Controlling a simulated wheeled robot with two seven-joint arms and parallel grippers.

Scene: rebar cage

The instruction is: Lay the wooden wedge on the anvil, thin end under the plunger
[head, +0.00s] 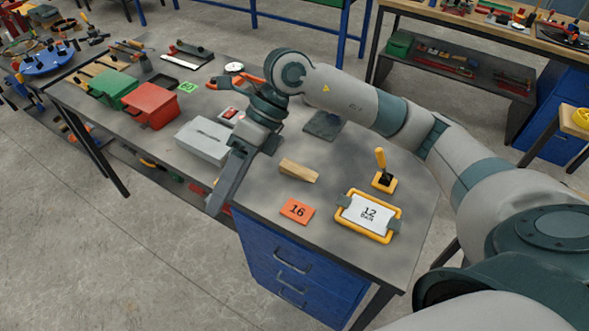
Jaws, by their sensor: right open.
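The wooden wedge (299,171) lies on the grey bench top, right of my right gripper and apart from it. My right gripper (236,178) is open and empty, its long grey finger slanting down past the bench's front edge. An orange-red lever handle (247,78) shows behind my right wrist. It may belong to the clamp with the plunger, but my wrist hides what is under it. I cannot make out the anvil or the plunger. My left gripper is not in view.
An orange card marked 16 (297,211), a yellow-framed sign (368,215) and a yellow-handled tool (383,171) stand near the wedge. A grey box (203,141), red bin (151,106) and green bin (113,89) are to the left. Bare bench surrounds the wedge.

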